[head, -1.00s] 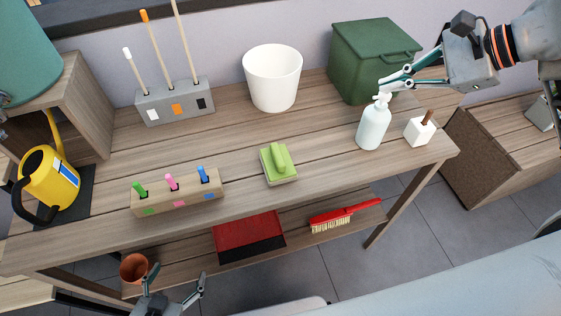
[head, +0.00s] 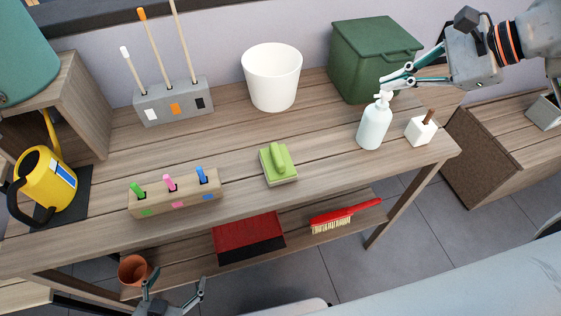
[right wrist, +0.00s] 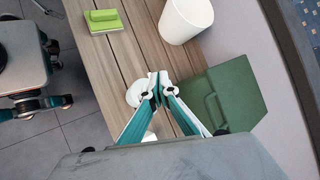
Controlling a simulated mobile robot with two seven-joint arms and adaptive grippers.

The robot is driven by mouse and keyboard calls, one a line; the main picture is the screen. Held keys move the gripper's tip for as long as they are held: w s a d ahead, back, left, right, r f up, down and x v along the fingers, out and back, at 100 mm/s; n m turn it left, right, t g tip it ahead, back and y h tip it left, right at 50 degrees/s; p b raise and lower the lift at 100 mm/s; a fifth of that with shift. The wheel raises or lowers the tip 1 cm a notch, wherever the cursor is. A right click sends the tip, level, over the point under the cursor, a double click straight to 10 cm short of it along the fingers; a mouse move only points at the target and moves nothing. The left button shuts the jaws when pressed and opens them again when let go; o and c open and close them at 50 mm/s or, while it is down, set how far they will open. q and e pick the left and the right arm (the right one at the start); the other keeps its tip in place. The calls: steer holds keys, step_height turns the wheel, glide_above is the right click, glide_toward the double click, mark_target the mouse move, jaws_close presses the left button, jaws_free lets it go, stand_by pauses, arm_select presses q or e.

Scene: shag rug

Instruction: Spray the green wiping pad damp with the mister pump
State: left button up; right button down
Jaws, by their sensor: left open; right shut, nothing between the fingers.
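The green wiping pad (head: 279,164) with its raised handle lies on the middle of the bench; it also shows at the top of the right wrist view (right wrist: 103,20). The pale mister pump bottle (head: 373,127) stands upright near the right end of the bench. My right gripper (head: 384,88) is shut and empty, its tips at the pump head in the head view. In the right wrist view the tips (right wrist: 155,88) cover part of the bottle (right wrist: 137,93); I cannot tell if they touch. My left gripper (head: 174,292) is open and empty in front of the bench.
A white block holder (head: 421,131) with a brown stick stands right of the bottle. A green lidded bin (head: 372,62) and white bucket (head: 272,80) stand behind. A pen block (head: 176,196) and yellow watering can (head: 46,181) are left. A red brush (head: 345,214) lies on the lower shelf.

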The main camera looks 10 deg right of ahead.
mark_target(391, 93)
steer(key=shift+r+p, duration=1.45)
steer(key=shift+r, duration=1.6)
arm_select(q)
steer(key=shift+t, duration=0.3)
steer(key=r, duration=0.1)
steer(key=w+r, duration=0.1)
steer(key=r, duration=0.1)
steer(key=w+r, duration=0.1)
steer(key=shift+r, duration=0.35)
steer(key=shift+f, duration=0.1)
